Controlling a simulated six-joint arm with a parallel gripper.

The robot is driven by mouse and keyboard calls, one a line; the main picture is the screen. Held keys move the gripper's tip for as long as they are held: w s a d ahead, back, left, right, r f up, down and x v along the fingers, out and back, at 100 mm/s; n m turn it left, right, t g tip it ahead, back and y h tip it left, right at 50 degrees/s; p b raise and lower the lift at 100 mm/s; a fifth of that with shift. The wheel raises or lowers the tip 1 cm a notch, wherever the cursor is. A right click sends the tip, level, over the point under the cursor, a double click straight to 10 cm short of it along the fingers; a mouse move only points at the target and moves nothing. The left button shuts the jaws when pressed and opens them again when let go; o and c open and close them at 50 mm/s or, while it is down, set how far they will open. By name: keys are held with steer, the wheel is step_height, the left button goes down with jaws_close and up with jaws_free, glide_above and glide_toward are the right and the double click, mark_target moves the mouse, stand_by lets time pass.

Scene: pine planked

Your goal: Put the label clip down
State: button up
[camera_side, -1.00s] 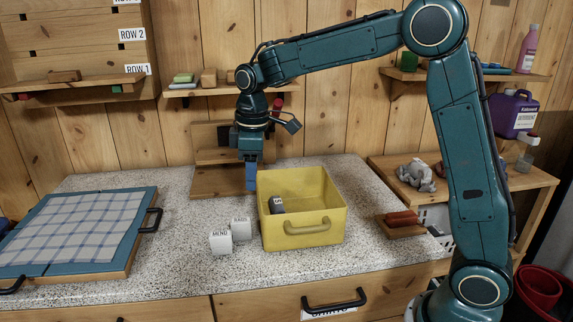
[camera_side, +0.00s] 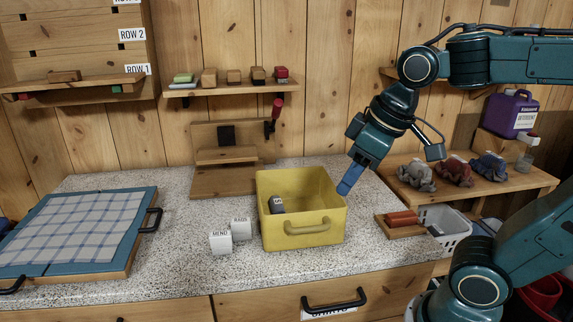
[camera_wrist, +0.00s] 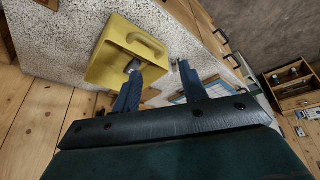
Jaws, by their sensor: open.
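Two small white label clips stand on the speckled counter left of the yellow bin (camera_side: 330,228). The front one (camera_side: 220,243) seems to read MEND; the lettering on the one behind it (camera_side: 241,229) is hard to read. A dark grey piece with a small white tag (camera_side: 277,205) lies inside the bin and also shows there in the wrist view (camera_wrist: 132,66). My gripper (camera_side: 345,187) is at the bin's right rim, tilted down-left, apart from the clips. In the wrist view its fingers (camera_wrist: 159,70) are spread with nothing between them.
A checked cloth on a blue-edged board (camera_side: 80,229) lies at the left. Red rolls (camera_side: 401,219) and a white basket (camera_side: 447,228) sit at the right. The counter in front of the bin is clear.

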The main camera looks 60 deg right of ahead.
steer(key=shift+m+t, duration=0.5)
steer(key=shift+m, duration=0.3)
steer(key=s, duration=0.1)
steer(key=s+f, duration=0.1)
steer(key=s, duration=0.1)
steer(key=s+f, duration=0.1)
steer(key=s, duration=0.1)
steer(key=shift+s, duration=0.1)
